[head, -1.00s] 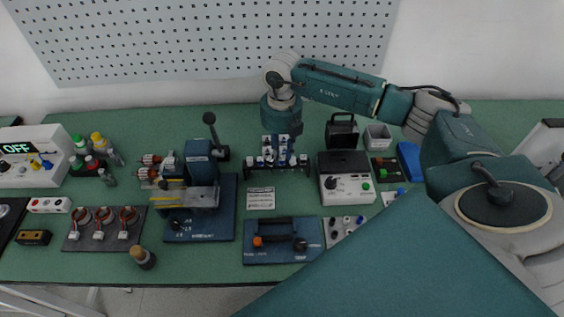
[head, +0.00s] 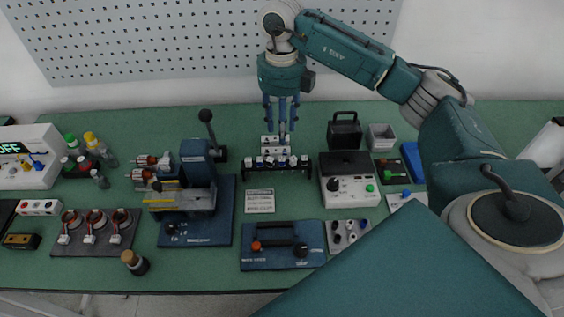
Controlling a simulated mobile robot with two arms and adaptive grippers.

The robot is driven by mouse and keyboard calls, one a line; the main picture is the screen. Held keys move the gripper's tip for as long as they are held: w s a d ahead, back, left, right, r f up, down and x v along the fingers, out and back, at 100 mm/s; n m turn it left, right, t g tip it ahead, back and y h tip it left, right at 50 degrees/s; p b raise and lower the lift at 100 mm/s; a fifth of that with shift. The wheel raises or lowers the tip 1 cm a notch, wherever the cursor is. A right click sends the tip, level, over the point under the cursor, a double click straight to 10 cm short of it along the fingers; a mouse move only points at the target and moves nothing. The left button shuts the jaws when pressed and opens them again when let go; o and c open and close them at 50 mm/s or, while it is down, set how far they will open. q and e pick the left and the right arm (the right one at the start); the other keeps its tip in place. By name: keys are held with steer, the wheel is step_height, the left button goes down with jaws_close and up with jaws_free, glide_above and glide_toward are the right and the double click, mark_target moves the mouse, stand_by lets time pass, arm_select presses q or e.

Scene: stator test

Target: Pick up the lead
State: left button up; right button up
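My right gripper (head: 281,113) points down above the back of the dark rack (head: 250,168), with its blue fingers apart from the row of white-topped pieces (head: 281,162) in the rack. Whether the fingers are closed, or hold anything between them, is not clear at this size. I cannot pick out the lead for certain. Yellow and blue plugs (head: 37,165) show on the white unit (head: 45,145) with the OFF display at the far left. Green and red pieces lie in a small dark tray (head: 381,164) at the right. My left gripper is not in view.
A blue press fixture (head: 199,190) stands left of centre. A blue base with a black handle (head: 284,245) lies in front, and a white tester (head: 350,190) stands right of the rack. Bottles stand at the left. My body hides the front right of the table.

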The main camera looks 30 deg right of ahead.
steer(key=n, duration=0.7)
steer(key=n+p, duration=0.2)
steer(key=n, duration=2.1)
glide_above(283, 159)
steer(key=f, duration=0.5)
steer(key=shift+w+a+f, duration=0.15)
steer(key=shift+a, duration=0.05)
steer(key=shift+f, duration=0.35)
step_height(283, 159, down, 4)
steer(key=shift+d+r+p, duration=0.1)
steer(key=shift+r+p, duration=0.15)
steer(key=shift+p, duration=0.85)
steer(key=shift+s+f, duration=0.4)
steer(key=shift+s, duration=0.05)
steer(key=shift+f, duration=0.15)
steer(key=shift+o, duration=1.2)
steer(key=shift+w, duration=0.1)
steer(key=shift+w+f, duration=0.15)
steer(key=shift+f, duration=0.05)
steer(key=c, duration=0.8)
steer(key=shift+w+d+r, duration=0.1)
steer(key=shift+d, duration=0.05)
steer(key=shift+c, duration=1.4)
